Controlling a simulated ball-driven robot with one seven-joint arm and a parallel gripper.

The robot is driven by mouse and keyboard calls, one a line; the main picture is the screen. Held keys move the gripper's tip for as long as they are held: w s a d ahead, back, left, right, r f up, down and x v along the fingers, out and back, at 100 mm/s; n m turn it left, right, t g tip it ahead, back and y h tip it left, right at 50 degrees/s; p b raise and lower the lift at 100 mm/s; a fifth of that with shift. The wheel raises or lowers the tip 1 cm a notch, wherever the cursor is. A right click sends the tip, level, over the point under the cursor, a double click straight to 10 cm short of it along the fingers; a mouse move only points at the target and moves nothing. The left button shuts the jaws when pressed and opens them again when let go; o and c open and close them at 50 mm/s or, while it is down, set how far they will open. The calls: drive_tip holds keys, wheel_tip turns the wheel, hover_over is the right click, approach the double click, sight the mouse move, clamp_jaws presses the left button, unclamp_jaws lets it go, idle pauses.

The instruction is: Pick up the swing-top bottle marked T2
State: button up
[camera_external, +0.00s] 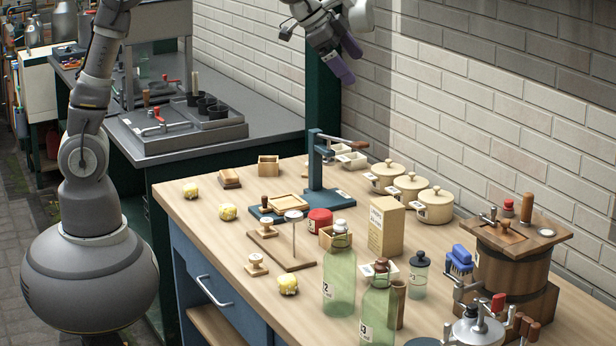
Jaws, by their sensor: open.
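A green glass bottle (338,278) stands upright on the wooden workbench. Its label is turned to the left and I can read only a "2" on it. A similar green bottle (378,312) with a brown top stands to its right and nearer the camera; its label shows a "3". My gripper (345,60), with purple fingertips, is open and empty. It is high above the far part of the bench, well away from both bottles.
A blue press (315,170) stands behind the bottles. A tan carton (386,226), a small dark-lidded jar (419,275) and a blue brush (459,260) are near them. A wooden churn (508,262) is at the right. The bench front-left of the bottles is fairly clear.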

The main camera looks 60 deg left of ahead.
drive_tip(key=s+a+r+n+t+b, duration=0.4)
drive_tip(key=a+r, duration=0.5)
drive_tip(key=r, duration=0.1)
drive_tip(key=shift+s+a+r+n+t+y, duration=0.25)
drive_tip(key=shift+s+r+n+t+y, duration=0.05)
drive_tip(key=shift+r+n, duration=0.1)
drive_tip(key=s+a+r+n+t+b, duration=0.1)
drive_tip(key=s+a+r, duration=0.1)
drive_tip(key=s+r, duration=0.1)
drive_tip(key=s+a+r+n+t+y+b, duration=0.1)
drive_tip(key=s+a+r+n, duration=0.1)
drive_tip(key=s+r, duration=0.1)
drive_tip(key=s+a+r+n+t+b, duration=0.1)
drive_tip(key=s+a+r+b, duration=0.1)
drive_tip(key=s+r, duration=0.1)
drive_tip(key=shift+a+r+t, duration=0.3)
drive_tip(key=c, duration=0.4)
drive_tip(key=shift+s+r, duration=0.1)
drive_tip(key=shift+r, duration=0.05)
drive_tip(key=shift+c, duration=1.2)
